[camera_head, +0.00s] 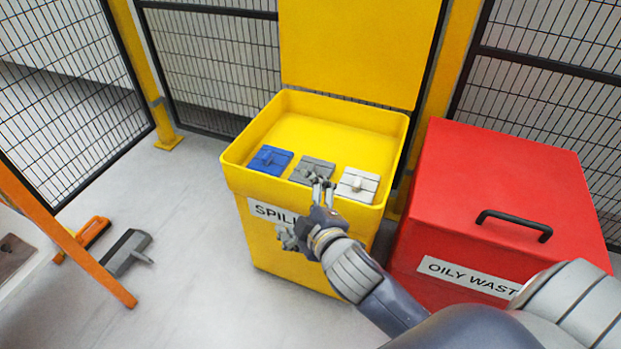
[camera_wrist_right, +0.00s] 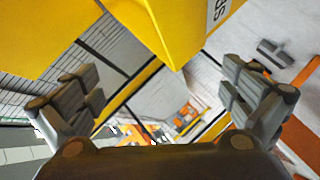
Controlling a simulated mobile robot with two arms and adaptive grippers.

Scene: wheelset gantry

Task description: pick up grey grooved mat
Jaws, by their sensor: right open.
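The grey grooved mat (camera_head: 312,170) lies in the open yellow spill bin (camera_head: 235,182), between a blue mat (camera_head: 270,160) and a white mat (camera_head: 358,185). It has a small raised grip on top. My right gripper (camera_head: 303,213) is open and empty at the bin's front edge, just in front of the grey mat. One of its fingers overlaps the mat's near edge in the picture; I cannot tell whether they touch. The wrist view shows the right gripper's fingers (camera_wrist_right: 163,92) wide apart, with no mat between them. My left gripper is not in view.
A red oily waste bin (camera_head: 500,180) with a black handle stands right of the yellow bin. The yellow lid (camera_head: 360,50) stands up behind. Black mesh fencing (camera_head: 210,55) encloses the back. A grey-headed brush (camera_head: 127,250) and an orange post (camera_head: 65,235) are at left.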

